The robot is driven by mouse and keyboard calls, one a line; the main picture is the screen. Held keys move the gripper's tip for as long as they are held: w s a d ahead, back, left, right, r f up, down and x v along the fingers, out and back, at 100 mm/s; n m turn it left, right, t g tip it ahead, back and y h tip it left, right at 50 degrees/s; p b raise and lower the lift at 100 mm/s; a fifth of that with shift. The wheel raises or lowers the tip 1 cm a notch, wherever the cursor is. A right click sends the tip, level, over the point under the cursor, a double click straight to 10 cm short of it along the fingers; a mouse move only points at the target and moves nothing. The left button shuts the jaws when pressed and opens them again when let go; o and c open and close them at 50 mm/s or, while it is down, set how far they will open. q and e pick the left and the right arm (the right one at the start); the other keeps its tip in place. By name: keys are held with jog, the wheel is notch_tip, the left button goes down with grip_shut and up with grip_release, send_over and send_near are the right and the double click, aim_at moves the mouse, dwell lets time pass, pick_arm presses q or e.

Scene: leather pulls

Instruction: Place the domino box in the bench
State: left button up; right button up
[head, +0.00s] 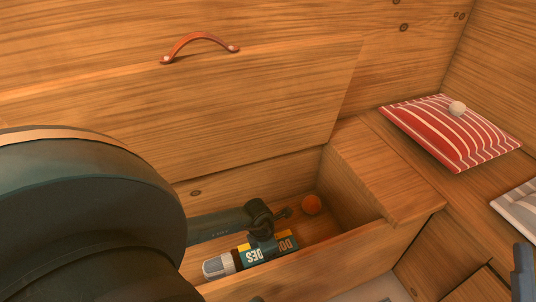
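The domino box (284,247) is dark teal with white letters and a yellow patch. It is inside the open bench (330,243), close to the front wall. My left arm comes in from the left, and my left gripper (262,222) is down in the bench, right over the box and covering part of it. The fingertips are dark against the box, so I cannot tell if they grip it. A dark blue-grey part at the right edge (523,272) may belong to my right gripper; its fingers cannot be made out.
The bench lid (200,110) stands raised with a red-brown leather pull (200,39). A red striped cushion (440,130) with a pale ball (457,108) is at right.

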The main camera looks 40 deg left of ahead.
pick_arm(q)
jog(key=shift+f, duration=0.15)
jog(key=o, duration=1.2)
jog(key=shift+c, duration=0.2)
pick_arm(e)
jog(key=shift+r+y, duration=0.15)
jog(key=shift+y, duration=0.15)
pick_arm(q)
jog(key=shift+r, duration=0.2)
jog(key=r+p, duration=0.2)
jog(key=r, duration=0.1)
jog(key=s+r+p, duration=0.1)
jog(key=r, duration=0.3)
jog(key=r+p, duration=0.2)
jog(key=r, duration=0.1)
jog(key=shift+s+a+r+p, duration=0.2)
jog(key=shift+a+r+p, duration=0.05)
jog(key=shift+a+p, duration=0.15)
jog(key=shift+s+r, duration=0.1)
jog(key=shift+r, duration=0.6)
pick_arm(e)
jog(key=shift+s+a+f+m+g+h, duration=0.1)
jog(key=shift+s+f+m+g+h, duration=0.2)
jog(key=shift+f+m+h, duration=0.5)
jog(key=shift+s+f+m+g+h, duration=0.1)
jog(key=shift+f+m+g+h, duration=0.35)
jog(key=shift+f+h, duration=0.5)
jog(key=shift+s+a+f+m+g+h, duration=0.15)
jog(key=shift+f+m+g+h, duration=0.1)
jog(key=shift+f+m+h, duration=0.65)
